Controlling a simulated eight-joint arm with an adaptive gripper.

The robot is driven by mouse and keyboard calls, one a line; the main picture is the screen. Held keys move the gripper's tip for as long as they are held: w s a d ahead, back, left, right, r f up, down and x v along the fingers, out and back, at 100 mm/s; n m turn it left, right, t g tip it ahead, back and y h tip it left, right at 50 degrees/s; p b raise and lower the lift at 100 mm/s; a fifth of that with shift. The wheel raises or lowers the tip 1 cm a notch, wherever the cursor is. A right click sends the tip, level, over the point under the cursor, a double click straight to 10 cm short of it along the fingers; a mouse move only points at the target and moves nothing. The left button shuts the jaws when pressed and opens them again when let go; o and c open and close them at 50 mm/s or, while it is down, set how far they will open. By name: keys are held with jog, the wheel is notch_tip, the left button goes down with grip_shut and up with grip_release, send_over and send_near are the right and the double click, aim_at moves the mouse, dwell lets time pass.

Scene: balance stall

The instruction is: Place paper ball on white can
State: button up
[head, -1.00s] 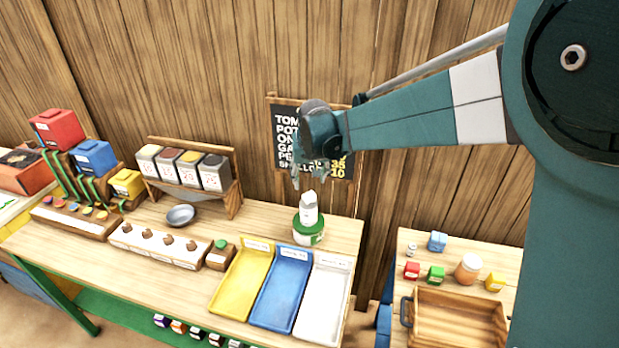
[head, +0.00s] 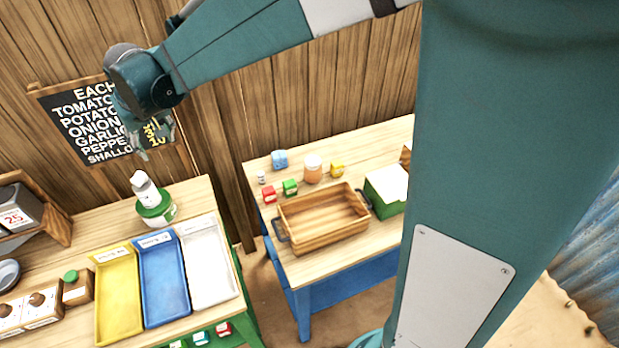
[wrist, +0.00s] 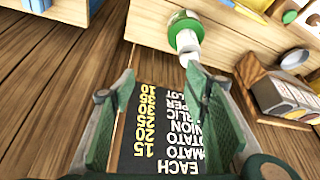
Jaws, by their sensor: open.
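A white can (head: 146,191) stands on a round green and white tin (head: 158,208) at the back right corner of the stall table. A small pale lump that looks like the paper ball (head: 138,177) rests on top of the can. My gripper (head: 158,143) is open and empty, above the stack and apart from it. In the wrist view the open fingers (wrist: 160,85) have nothing between them but the signboard behind. There the tin (wrist: 184,22), the white can (wrist: 187,40) and the pale lump (wrist: 191,60) line up beyond the fingertips.
A price board (head: 75,125) hangs on the plank wall close behind my gripper. Yellow (head: 118,295), blue (head: 163,280) and white (head: 208,262) trays lie in front of the stack. A second table to the right holds a wooden crate (head: 322,222) and several small items.

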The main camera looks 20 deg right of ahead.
jog(key=s+d+r+m+t, duration=0.1)
jog(key=s+d+r, duration=0.2)
jog(key=s+d, duration=0.55)
jog(key=s+d+r+m, duration=0.1)
jog(key=s+d+r, duration=0.3)
jog(key=d, duration=0.8)
jog(key=s+d+f+m, duration=0.1)
jog(key=s+d+f, duration=0.1)
jog(key=s+d, duration=0.4)
jog(key=s+d+f+t+h, duration=0.1)
jog(key=s+d+f, duration=0.2)
jog(key=s+d, duration=0.4)
jog(key=s, duration=0.6)
jog(key=shift+s+d+f+m+h, duration=0.25)
jog(key=shift+s+m+h, duration=0.05)
jog(key=shift+s+m, duration=0.1)
